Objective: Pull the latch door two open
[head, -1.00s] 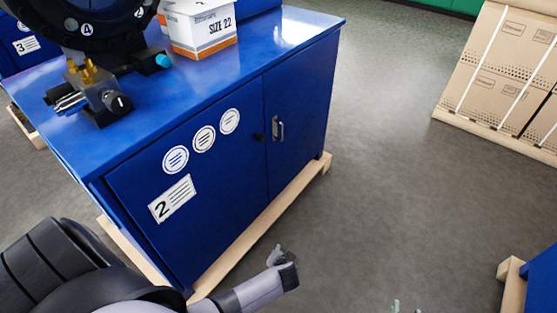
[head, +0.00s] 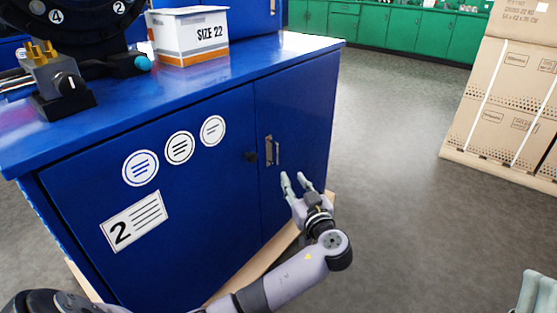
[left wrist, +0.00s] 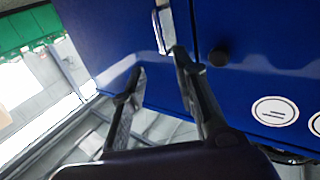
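The blue cabinet marked 2 (head: 200,210) has two front doors. My left gripper (head: 294,179) is open and empty, below and to the right of the handle. Part of what seems to be my right gripper (head: 535,293) shows at the lower right edge.
The cabinet top carries a white SIZE 22 box (head: 190,38) and a black machine with brass fittings (head: 42,50). The cabinet stands on a wooden pallet (head: 250,272). Stacked cartons (head: 505,90) stand at the right. Grey floor (head: 400,170) between is clear.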

